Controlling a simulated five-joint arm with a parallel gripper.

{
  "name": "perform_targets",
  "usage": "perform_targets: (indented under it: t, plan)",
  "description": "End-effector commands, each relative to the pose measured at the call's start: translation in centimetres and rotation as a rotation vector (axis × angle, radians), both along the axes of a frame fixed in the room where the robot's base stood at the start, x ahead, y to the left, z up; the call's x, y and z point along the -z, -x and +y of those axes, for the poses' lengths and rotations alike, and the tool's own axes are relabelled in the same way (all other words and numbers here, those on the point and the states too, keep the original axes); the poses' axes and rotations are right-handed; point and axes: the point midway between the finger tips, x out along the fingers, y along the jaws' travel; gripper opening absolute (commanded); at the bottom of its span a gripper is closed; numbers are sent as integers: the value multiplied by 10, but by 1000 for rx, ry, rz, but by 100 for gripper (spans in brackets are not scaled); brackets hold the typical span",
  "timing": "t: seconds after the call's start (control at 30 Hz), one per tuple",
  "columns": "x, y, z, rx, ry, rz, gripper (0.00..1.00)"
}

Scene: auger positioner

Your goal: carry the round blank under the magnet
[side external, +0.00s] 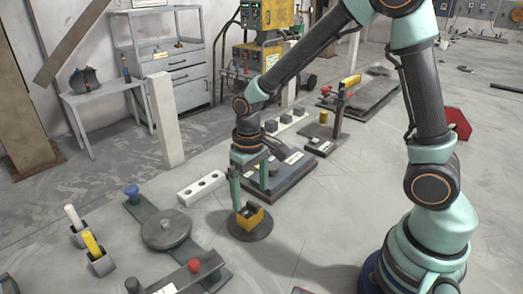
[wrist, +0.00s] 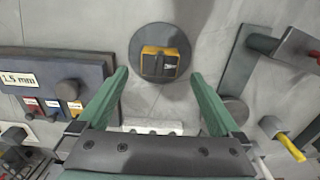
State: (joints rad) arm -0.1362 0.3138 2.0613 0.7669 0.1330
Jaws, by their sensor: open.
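The round blank (side external: 236,230) is a dark grey disc low over the floor or on it; I cannot tell if it touches. A yellow block with a dark top, which seems to be the magnet (side external: 256,220), sits on its middle. In the wrist view the blank (wrist: 140,38) and magnet (wrist: 172,68) lie ahead between the fingertips. My gripper (side external: 250,198) is open, pointing down just above the magnet. In the wrist view its green fingers (wrist: 160,74) stand apart, with a gap on each side of the magnet. I cannot tell if the fingertips reach its height.
A red-knobbed bar (side external: 193,265) lies in front. A white holed block (side external: 202,187) and a dark plate marked 1.5 mm (wrist: 60,80) are close by. Bare floor lies right of the blank.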

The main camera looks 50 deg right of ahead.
Motion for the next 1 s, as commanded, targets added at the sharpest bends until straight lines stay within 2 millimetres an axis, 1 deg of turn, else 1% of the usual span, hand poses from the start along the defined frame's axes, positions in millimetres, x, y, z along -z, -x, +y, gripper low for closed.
perform_targets:
  t: [0.03,0.2,0.4,0.6,0.87,0.9,0.97,1.0]
  plan:
    - [11,2,0,0,1,6,100]
    - [41,1,0,0,1,5,100]
    - [66,1,0,0,0,4,100]
    - [77,0,0,0,0,0,100]
    - [78,0,0,0,0,-1,100]
    - [78,0,0,0,0,-1,96]
    - [77,0,0,0,0,-1,73]
    - [77,0,0,0,0,-1,58]
